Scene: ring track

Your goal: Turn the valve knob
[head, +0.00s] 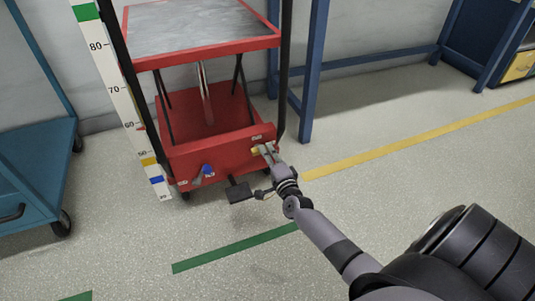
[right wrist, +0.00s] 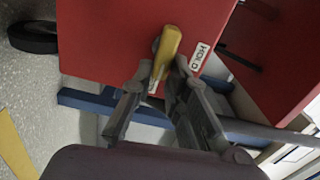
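A yellow knob (head: 256,150) sits on the right of the red cart's front panel (head: 225,152). In the right wrist view the yellow knob (right wrist: 166,50) is a bar-shaped handle, tilted a little from upright, beside a white label reading "HOLD" (right wrist: 199,57). My right gripper (head: 266,151) is at this knob. In the right wrist view its fingers (right wrist: 163,72) lie on either side of the yellow bar and appear to touch it, covering its lower part. A blue knob (head: 207,169) is on the left of the same panel. My left gripper is not in view.
The red lift cart has a grey top (head: 200,27) and a black pedal (head: 239,191) low at the front. A numbered scale post (head: 121,100) stands at its left. A teal cart (head: 25,170) is further left. Floor in front is open.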

